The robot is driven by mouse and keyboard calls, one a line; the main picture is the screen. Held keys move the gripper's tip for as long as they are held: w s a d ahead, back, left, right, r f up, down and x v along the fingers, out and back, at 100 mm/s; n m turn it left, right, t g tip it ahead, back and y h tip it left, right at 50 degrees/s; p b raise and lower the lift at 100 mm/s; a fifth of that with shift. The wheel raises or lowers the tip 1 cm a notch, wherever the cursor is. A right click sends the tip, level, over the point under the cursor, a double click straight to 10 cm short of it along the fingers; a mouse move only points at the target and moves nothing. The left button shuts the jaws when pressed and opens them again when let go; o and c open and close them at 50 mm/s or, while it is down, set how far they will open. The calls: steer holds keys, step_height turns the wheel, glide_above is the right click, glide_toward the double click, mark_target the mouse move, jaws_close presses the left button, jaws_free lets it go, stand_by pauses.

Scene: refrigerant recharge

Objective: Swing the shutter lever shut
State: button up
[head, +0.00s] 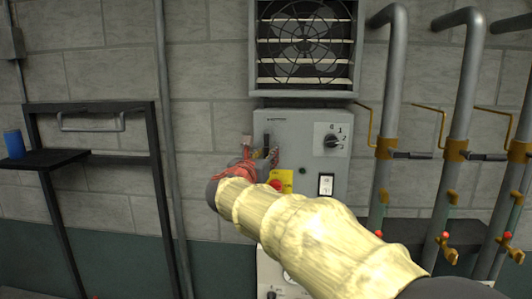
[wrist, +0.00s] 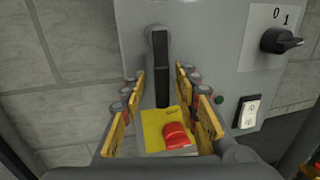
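The shutter lever (wrist: 161,72) is a dark bar hanging straight down from a grey pivot on the grey control box in the wrist view. It also shows as a small dark bar in the head view (head: 266,143). My gripper (wrist: 159,76) is open, with its yellow-padded fingers on either side of the lever in the picture. I cannot tell whether the lever is within the fingers' depth, and no contact shows. In the head view my gripper (head: 260,155) is in front of the box's left part. The louvred fan unit (head: 306,45) above has slats with gaps between them.
A red knob on a yellow plate (wrist: 153,127) sits just below the lever. A rotary switch (wrist: 281,40) and a white rocker switch (wrist: 249,112) are to the right. Pipes with brass valves (head: 457,150) stand right; a black-framed stand (head: 95,108) stands left.

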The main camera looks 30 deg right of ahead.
steer(key=shift+d, duration=0.2)
steer(key=shift+c, duration=0.7)
jaws_close()
